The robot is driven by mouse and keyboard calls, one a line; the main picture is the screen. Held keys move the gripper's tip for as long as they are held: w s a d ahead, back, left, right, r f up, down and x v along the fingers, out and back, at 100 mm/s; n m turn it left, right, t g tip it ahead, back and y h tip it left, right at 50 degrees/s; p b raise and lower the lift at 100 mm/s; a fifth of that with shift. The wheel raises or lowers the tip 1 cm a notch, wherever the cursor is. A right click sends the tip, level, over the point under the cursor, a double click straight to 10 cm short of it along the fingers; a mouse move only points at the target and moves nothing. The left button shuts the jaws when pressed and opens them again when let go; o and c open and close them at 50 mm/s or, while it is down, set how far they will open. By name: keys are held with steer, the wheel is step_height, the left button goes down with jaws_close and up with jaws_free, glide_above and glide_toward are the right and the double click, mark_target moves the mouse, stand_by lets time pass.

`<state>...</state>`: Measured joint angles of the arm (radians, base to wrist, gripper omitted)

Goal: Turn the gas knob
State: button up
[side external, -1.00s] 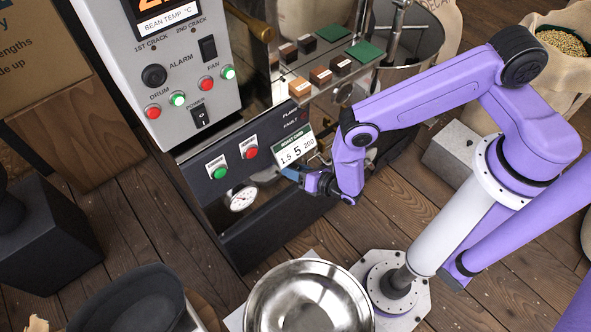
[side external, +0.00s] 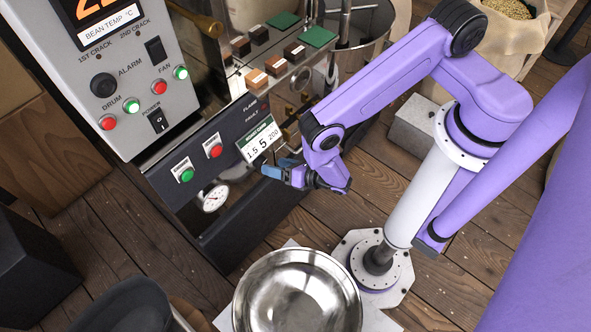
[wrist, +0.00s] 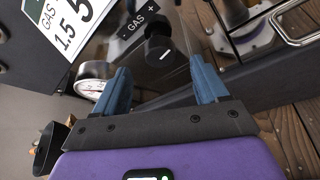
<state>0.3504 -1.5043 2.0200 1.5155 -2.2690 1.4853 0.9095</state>
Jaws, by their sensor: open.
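The gas knob (wrist: 158,52) is a round black knob with a white mark, below a "− GAS +" label (wrist: 142,26) in the wrist view. In the side view I cannot make it out near my gripper. My gripper (wrist: 161,78) is open, with its blue fingers apart. In the wrist view the knob appears between and just beyond the fingertips, and I see no contact. In the side view my gripper (side external: 280,172) is at the roaster's dark front panel (side external: 205,142), just below the white-and-green card (side external: 259,138).
A pressure gauge (wrist: 92,80) is close to the left finger, and it also shows in the side view (side external: 213,198). Green (side external: 186,175) and red (side external: 215,151) buttons sit left of the card. A steel bowl (side external: 297,300) stands below. A metal handle (wrist: 300,22) is at the right.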

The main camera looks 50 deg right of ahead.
steer(key=v, duration=0.6)
steer(key=shift+s, duration=0.3)
steer(key=shift+r, duration=0.1)
steer(key=n+h, duration=0.3)
steer(key=n, duration=0.1)
glide_toward(263, 162)
steer(key=x, duration=0.9)
steer(key=shift+w+a, duration=0.1)
steer(key=shift+w, duration=0.2)
steer(key=c, duration=1.1)
